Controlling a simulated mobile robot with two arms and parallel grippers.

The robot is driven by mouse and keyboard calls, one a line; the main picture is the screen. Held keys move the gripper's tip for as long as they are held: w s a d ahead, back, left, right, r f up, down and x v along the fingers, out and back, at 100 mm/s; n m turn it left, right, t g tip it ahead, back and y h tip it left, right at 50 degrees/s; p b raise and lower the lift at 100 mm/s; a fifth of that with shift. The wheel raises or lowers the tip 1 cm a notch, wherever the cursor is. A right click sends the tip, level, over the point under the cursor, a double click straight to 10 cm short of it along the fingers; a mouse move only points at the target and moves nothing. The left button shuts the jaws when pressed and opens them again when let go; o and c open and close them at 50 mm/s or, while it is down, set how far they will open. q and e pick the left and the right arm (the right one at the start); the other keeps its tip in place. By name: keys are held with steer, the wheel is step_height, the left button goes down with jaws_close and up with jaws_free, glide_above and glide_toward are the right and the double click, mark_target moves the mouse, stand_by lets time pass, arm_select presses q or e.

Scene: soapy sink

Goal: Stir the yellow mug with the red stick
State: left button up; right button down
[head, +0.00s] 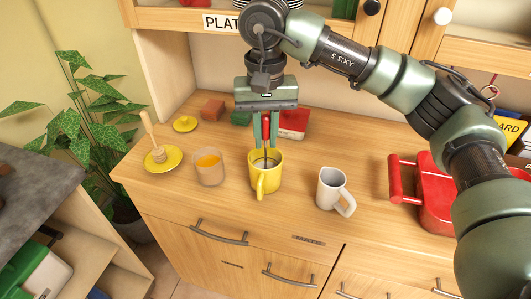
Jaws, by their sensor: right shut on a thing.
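The yellow mug (264,178) stands upright on the wooden counter, its handle toward the front. My right gripper (266,138) is directly above the mug, pointing down. It is shut on the red stick (266,132), which shows as a thin red strip between the fingers. My left gripper is not in view.
A glass with orange contents (209,170) stands left of the mug, a white mug (332,188) to its right. A yellow saucer (172,161) with a wooden dipper lies further left. A red container (433,190) stands at right. A red-and-white box (294,122) is behind.

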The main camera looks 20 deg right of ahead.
mark_target(265, 116)
steer(key=shift+r+p, duration=2.1)
steer(key=shift+r, duration=1.45)
steer(key=shift+r, duration=0.1)
steer(key=shift+r+p, duration=1.25)
steer(key=shift+r, duration=0.45)
